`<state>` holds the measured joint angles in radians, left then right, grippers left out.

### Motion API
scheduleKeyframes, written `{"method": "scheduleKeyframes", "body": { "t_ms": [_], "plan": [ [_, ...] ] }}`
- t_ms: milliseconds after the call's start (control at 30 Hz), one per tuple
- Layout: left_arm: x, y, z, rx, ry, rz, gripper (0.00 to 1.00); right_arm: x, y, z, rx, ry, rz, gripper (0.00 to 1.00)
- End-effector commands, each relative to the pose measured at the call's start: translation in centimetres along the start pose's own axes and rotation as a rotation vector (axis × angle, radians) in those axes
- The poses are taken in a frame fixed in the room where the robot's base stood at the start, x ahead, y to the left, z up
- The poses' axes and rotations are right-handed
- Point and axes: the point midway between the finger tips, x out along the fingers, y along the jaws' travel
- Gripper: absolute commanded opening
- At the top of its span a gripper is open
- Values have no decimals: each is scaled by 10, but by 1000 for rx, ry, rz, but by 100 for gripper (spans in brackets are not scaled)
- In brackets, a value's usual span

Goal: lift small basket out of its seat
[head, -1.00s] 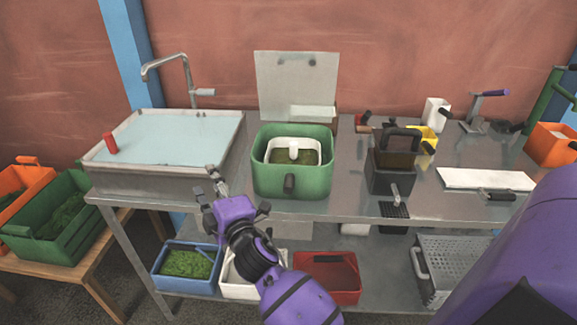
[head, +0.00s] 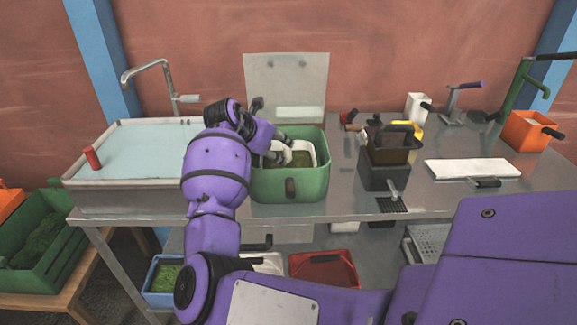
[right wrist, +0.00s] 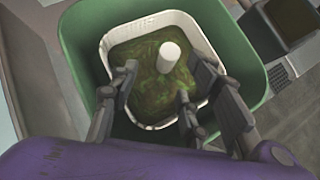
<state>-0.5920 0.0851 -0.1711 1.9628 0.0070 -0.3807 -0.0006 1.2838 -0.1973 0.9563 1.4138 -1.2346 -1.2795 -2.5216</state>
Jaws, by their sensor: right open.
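The small basket is white with green leafy content, and it sits inside a green tub (head: 315,180) on the steel table. I cannot tell whether the fingers touch the contents. My left gripper is not in view.
A white panel (head: 285,80) stands upright behind the tub. A sink (head: 85,185) with a tap lies left. A dark container (head: 385,176) with a handled insert and a white board (head: 470,168) stand right. Table is bare just right of the tub.

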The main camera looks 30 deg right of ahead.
Motion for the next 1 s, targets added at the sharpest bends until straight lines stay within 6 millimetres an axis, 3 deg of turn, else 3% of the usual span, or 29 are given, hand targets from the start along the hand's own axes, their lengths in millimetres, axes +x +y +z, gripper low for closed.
{"method": "scheduleKeyframes", "body": {
  "t_ms": [600, 900, 1000],
  "plan": [
    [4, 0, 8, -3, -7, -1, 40, 73, -9, -1, -21, 19, -8, 43],
    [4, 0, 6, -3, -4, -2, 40, 77, -9, 1, -20, 16, -5, 43],
    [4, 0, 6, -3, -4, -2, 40, 77, -9, 1, -20, 16, -5, 31]
  ]
}}
